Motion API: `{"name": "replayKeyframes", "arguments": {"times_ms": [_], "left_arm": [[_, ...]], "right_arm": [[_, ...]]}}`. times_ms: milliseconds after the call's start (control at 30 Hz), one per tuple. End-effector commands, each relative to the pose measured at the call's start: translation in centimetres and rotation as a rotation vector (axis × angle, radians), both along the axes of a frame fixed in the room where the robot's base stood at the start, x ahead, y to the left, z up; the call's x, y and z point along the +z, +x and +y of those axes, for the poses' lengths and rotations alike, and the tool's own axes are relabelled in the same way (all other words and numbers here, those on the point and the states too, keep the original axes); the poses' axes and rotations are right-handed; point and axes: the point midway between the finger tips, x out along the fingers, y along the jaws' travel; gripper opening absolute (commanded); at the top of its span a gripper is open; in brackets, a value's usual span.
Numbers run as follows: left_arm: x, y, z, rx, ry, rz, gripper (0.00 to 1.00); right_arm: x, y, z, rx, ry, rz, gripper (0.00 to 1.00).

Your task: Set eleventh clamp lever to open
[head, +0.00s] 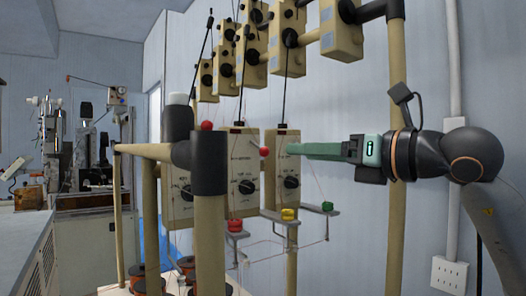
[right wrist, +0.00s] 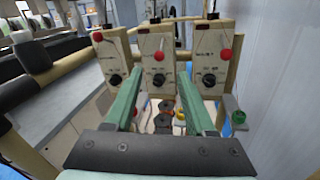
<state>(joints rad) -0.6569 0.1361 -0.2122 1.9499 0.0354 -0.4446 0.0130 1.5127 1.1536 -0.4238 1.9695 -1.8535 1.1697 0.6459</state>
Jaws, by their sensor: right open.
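Three beige tensioner boxes with black dials stand side by side: a left one (head: 180,200), a middle one (head: 243,170) and a right one (head: 283,180). Red ball knobs, seemingly lever ends, show at two boxes, one on the left (head: 207,126) and one near the right box (head: 265,151). In the right wrist view three red balls show, including the middle one (right wrist: 159,56) between my fingers. No numbers mark which is the eleventh. My right gripper (head: 288,150) comes in from the right, open and empty, its green fingers pointing at the boxes. My left gripper is out of view.
A row of similar beige boxes (head: 253,62) hangs above on a frame. Red (head: 235,225), yellow (head: 288,214) and green (head: 328,207) pieces sit on small brackets below, with thin wires. Beige posts (head: 209,240) with black joints stand close in front. Dark spools lie below.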

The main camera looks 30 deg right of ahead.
Motion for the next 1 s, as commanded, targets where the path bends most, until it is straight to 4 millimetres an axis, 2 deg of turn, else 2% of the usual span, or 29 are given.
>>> {"name": "replayKeyframes", "arguments": {"times_ms": [300, 500, 700, 933, 1000], "left_arm": [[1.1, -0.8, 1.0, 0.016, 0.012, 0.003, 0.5], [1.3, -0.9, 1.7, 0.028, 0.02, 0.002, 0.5], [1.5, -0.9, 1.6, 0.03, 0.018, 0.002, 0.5], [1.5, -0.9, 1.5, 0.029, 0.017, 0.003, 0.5], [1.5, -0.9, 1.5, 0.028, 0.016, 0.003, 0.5]], "right_arm": [[0.2, 6.3, 2.3, 0.006, 0.003, 0.004, 0.55], [0.1, 8.9, 3.2, 0.004, 0.002, 0.002, 0.55], [0.0, 9.9, 3.5, 0.004, 0.001, 0.001, 0.55], [-0.1, 9.9, 3.5, 0.004, 0.001, 0.001, 0.55], [-0.1, 9.9, 3.5, 0.004, 0.001, 0.001, 0.48]]}}
